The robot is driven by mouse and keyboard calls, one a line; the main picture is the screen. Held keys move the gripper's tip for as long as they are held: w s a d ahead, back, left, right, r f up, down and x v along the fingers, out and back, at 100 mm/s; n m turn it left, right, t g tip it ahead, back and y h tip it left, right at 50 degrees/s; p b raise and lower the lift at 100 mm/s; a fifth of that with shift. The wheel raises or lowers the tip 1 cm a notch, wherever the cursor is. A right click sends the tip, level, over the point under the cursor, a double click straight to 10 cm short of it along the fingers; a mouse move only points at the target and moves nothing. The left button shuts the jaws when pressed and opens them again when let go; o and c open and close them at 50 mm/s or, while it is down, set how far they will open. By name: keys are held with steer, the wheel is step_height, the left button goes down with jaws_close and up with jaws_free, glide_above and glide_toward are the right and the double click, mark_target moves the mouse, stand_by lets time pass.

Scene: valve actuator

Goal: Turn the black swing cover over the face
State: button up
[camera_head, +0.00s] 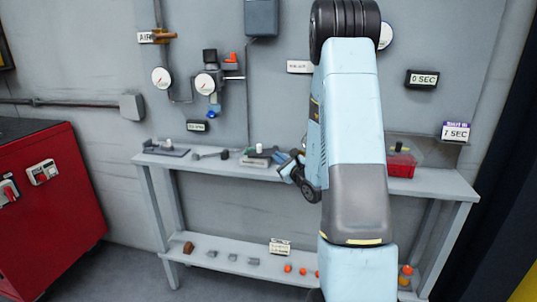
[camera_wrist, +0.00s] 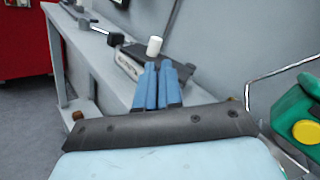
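A low black piece (camera_wrist: 182,69) with a white knob (camera_wrist: 154,45) lies on the bench just beyond my fingers in the wrist view. It looks like the swing cover, but I cannot be sure. In the head view its white knob (camera_head: 259,148) shows left of my gripper (camera_head: 289,164), behind a white label plate (camera_head: 253,162). In the wrist view my gripper (camera_wrist: 158,66) has its blue fingers close together with nothing visible between them. Whether they touch the black piece is unclear. The face is not clearly visible.
The grey bench (camera_head: 222,168) runs along the wall. Another fixture with a white post (camera_head: 168,145) stands at its left end. A red box (camera_head: 401,163) sits right of my arm. A green part with a yellow button (camera_wrist: 306,131) is close right in the wrist view.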

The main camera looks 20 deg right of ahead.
mark_target(261, 149)
steer(key=d+n+y, duration=0.1)
steer(key=d+n, duration=0.1)
steer(key=n, duration=0.2)
steer(key=s+d+n+g+y, duration=0.1)
steer(key=n+y, duration=0.1)
steer(key=n, duration=0.3)
steer(key=s+d+n+g+y, duration=0.1)
steer(key=d+n+y, duration=0.1)
steer(key=n, duration=0.2)
steer(key=shift+d+f+n, duration=0.25)
steer(key=shift+d+n, duration=0.05)
steer(key=shift+n, duration=0.1)
jaws_close()
steer(key=shift+s+d+f+n+g+y, duration=0.1)
steer(key=shift+s+d+n+g+y, duration=0.1)
steer(key=shift+n, duration=0.4)
steer(key=shift+s+d+f+n+g+y, duration=0.1)
steer(key=shift+s+d+n+g+y, duration=0.1)
steer(key=shift+n, duration=0.4)
steer(key=x, duration=1.4)
steer(key=shift+x, duration=1.25)
steer(key=shift+s+a, duration=0.15)
